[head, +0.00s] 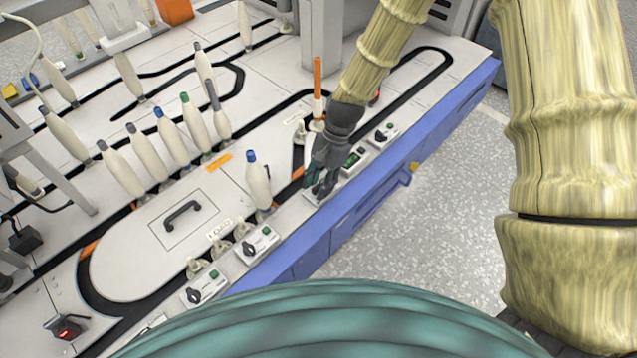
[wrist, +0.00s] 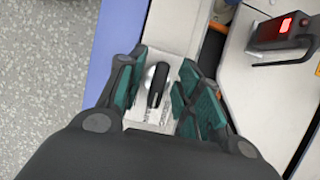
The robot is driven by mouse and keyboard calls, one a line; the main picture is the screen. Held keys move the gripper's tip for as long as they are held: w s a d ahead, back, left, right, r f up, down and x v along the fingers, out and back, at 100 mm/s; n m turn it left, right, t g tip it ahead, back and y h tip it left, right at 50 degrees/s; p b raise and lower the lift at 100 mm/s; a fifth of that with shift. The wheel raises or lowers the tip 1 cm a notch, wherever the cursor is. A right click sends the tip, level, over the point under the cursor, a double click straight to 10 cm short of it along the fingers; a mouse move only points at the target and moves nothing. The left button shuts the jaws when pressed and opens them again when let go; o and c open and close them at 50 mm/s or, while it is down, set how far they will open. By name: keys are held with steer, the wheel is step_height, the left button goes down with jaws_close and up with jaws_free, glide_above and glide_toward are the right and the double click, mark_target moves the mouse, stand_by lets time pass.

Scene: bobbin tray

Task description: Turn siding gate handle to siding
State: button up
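A black rotary handle (wrist: 157,85) stands on a white switch box (wrist: 150,112) in the wrist view. Small print on the box is too blurred to read, so I cannot confirm it is the siding gate handle. My gripper (wrist: 155,88) is open, with its green-padded fingers on either side of the handle. Gaps show between the handle and the fingers. In the head view my gripper (head: 320,188) is lowered at the blue-edged front of the table, and it hides most of that box and its handle.
Similar knob boxes stand along the front edge, two to the left (head: 258,243) (head: 205,287) and one to the right (head: 385,134). A blue-tipped bobbin (head: 258,182) and an orange post (head: 318,85) stand close to my gripper. A red-display device (wrist: 283,30) is at upper right.

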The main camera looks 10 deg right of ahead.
jaws_close()
steer(key=shift+r+p, duration=0.15)
steer(key=shift+p, duration=0.45)
steer(key=n+p, duration=0.1)
steer(key=p, duration=0.1)
steer(key=shift+r+n+p, duration=0.15)
steer(key=shift+n+p, duration=0.15)
steer(key=shift+p, duration=0.1)
steer(key=n+g+h+p, duration=0.1)
steer(key=n+p, duration=0.3)
steer(key=p, duration=0.2)
steer(key=shift+h, duration=0.3)
steer(key=n+h+p, duration=0.1)
steer(key=n+p, duration=0.1)
steer(key=p, duration=0.1)
steer(key=shift+g, duration=0.4)
steer(key=shift+f+n+h+p, duration=0.15)
steer(key=shift+n+h+p, duration=0.2)
steer(key=shift+n+p, duration=0.6)
steer(key=shift+f+n+h+p, duration=0.1)
steer(key=shift+n+h+p, duration=0.25)
steer(key=shift+n+p, duration=0.6)
steer(key=shift+n, duration=0.3)
